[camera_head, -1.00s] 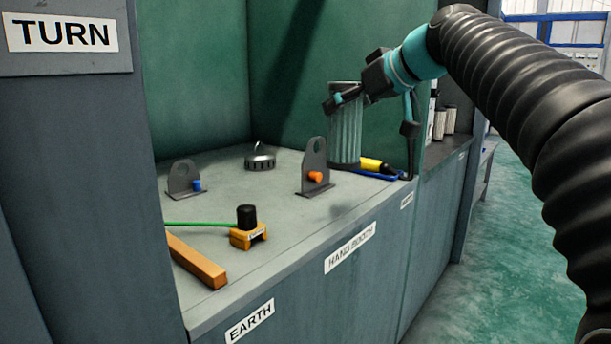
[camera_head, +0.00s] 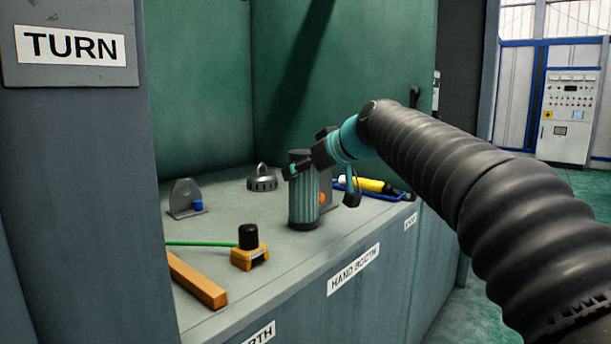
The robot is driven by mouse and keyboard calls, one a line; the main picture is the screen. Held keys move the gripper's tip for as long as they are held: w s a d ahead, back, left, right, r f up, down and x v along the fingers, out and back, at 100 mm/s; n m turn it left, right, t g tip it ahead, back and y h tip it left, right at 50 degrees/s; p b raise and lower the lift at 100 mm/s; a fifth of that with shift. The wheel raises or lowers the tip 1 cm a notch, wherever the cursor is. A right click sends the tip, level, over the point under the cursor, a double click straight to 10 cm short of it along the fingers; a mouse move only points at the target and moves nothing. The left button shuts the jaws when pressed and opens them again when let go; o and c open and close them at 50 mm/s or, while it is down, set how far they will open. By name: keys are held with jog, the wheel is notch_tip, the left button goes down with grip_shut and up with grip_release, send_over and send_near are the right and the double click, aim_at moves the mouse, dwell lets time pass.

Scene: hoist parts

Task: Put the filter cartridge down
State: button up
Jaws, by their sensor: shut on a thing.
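The filter cartridge (camera_head: 304,202) is a ribbed grey-green cylinder with dark ends, upright over the grey worktop (camera_head: 275,270). My gripper (camera_head: 320,175) is shut on its upper part, with one finger at its left and the other at its right. The cartridge's lower end appears at the level of the worktop; I cannot tell whether it touches. It stands in front of a grey bracket (camera_head: 329,190) with an orange pin and hides much of that bracket.
A second bracket with a blue pin (camera_head: 186,198) and a round metal cap (camera_head: 262,178) stand behind left. A yellow block with a black knob (camera_head: 249,248), an orange bar (camera_head: 197,280) and a green rod lie front left. Bare worktop lies between.

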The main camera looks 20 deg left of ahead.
jog(key=shift+f, duration=0.15)
jog(key=o, duration=1.4)
jog(key=shift+c, duration=0.2)
jog(key=v, duration=1.2)
jog(key=shift+d, duration=0.1)
